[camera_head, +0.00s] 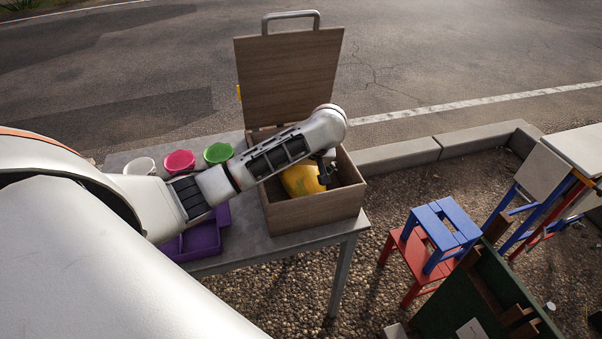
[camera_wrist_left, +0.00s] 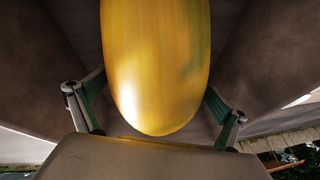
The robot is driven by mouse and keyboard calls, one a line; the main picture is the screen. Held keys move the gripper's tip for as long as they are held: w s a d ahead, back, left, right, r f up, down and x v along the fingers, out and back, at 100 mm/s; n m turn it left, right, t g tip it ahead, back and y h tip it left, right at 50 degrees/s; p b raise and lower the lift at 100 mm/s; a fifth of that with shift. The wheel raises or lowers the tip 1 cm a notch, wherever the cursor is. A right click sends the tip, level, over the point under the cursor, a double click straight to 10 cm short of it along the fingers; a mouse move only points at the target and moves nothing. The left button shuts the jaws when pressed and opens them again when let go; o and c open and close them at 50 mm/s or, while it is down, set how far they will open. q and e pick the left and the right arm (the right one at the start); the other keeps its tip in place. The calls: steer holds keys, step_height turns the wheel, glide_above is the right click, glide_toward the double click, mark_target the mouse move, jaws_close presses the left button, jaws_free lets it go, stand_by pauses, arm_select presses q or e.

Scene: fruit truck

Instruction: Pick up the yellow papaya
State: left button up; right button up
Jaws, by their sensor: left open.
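The yellow papaya (camera_head: 300,181) lies inside an open wooden box (camera_head: 318,208) on a grey table. My left arm reaches over the box from the left. My left gripper (camera_head: 325,172) is down in the box at the papaya's right side, partly hidden by the arm. In the left wrist view the papaya (camera_wrist_left: 155,65) fills the middle, between the two spread fingers of my left gripper (camera_wrist_left: 152,112). The fingers are open, one on each side of the fruit. I cannot tell if either finger touches it. My right gripper is not in view.
The box's lid (camera_head: 290,78) stands raised at the back, with a handle on top. White, pink (camera_head: 179,162) and green (camera_head: 218,153) bowls and a purple tray (camera_head: 200,238) are on the table (camera_head: 225,262) left of the box. Blue (camera_head: 442,232) and red stools stand on gravel at the right.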

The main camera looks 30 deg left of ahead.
arm_select(q)
steer(key=shift+a+f, duration=0.15)
steer(key=shift+f, duration=0.2)
steer(key=c, duration=1.6)
steer(key=shift+w+r, duration=0.15)
steer(key=shift+c, duration=0.2)
